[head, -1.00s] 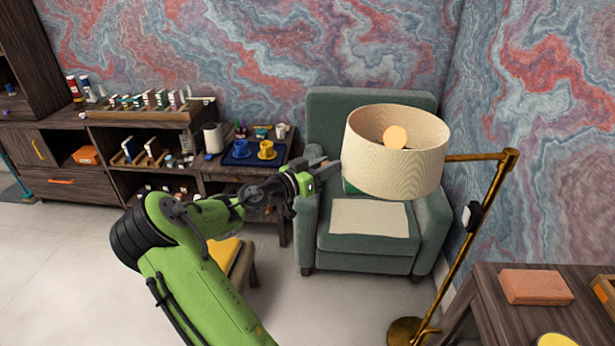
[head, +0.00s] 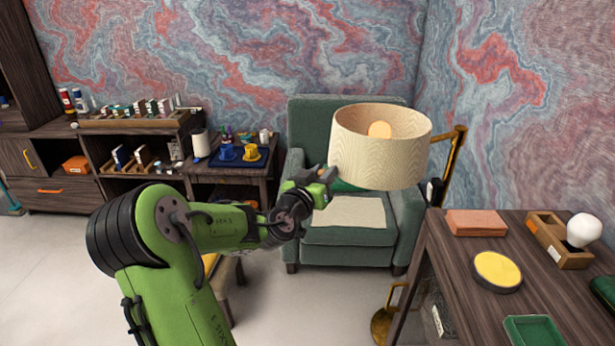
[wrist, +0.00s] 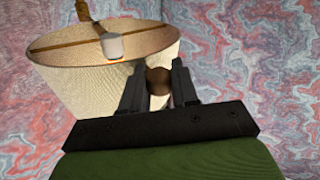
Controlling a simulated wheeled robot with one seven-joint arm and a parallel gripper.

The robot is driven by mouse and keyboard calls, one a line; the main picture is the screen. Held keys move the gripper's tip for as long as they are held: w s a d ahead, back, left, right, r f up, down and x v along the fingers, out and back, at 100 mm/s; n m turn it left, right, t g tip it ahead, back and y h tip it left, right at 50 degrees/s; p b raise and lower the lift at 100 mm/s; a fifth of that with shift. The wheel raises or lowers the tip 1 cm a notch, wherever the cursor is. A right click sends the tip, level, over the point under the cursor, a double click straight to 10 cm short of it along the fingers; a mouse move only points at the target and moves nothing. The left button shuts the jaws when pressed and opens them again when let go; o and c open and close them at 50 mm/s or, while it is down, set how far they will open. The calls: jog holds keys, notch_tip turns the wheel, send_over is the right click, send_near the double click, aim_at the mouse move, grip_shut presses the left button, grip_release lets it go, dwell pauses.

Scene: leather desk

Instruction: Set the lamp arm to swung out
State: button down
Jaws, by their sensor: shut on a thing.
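The floor lamp has a cream shade (head: 372,155), and a pale bulb shows inside its open top. Its brass post (head: 452,155) rises behind the desk at right; the lamp arm is mostly hidden behind the shade. My gripper (head: 326,180) is at the shade's lower left edge. In the wrist view, my gripper's fingers (wrist: 158,85) are on either side of a small brown rounded piece (wrist: 158,78) beside the shade (wrist: 85,82). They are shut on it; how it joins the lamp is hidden.
A green armchair (head: 318,120) stands behind the shade. A dark wooden desk (head: 445,270) at right holds a brick-coloured box (head: 476,222), a yellow disc (head: 497,270) and a wooden tray with a white bulb (head: 584,230). The lamp base (head: 381,325) is beside the desk. Low shelves line the back left.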

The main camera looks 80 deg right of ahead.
jog(key=shift+s+a, duration=0.15)
jog(key=shift+s, duration=0.05)
dwell(0.3)
jog(key=c, duration=1.2)
grip_release()
jog(key=shift+w+a, duration=0.15)
jog(key=shift+a, duration=0.1)
jog(key=shift+b+v, duration=3)
jog(key=shift+v, duration=4.6)
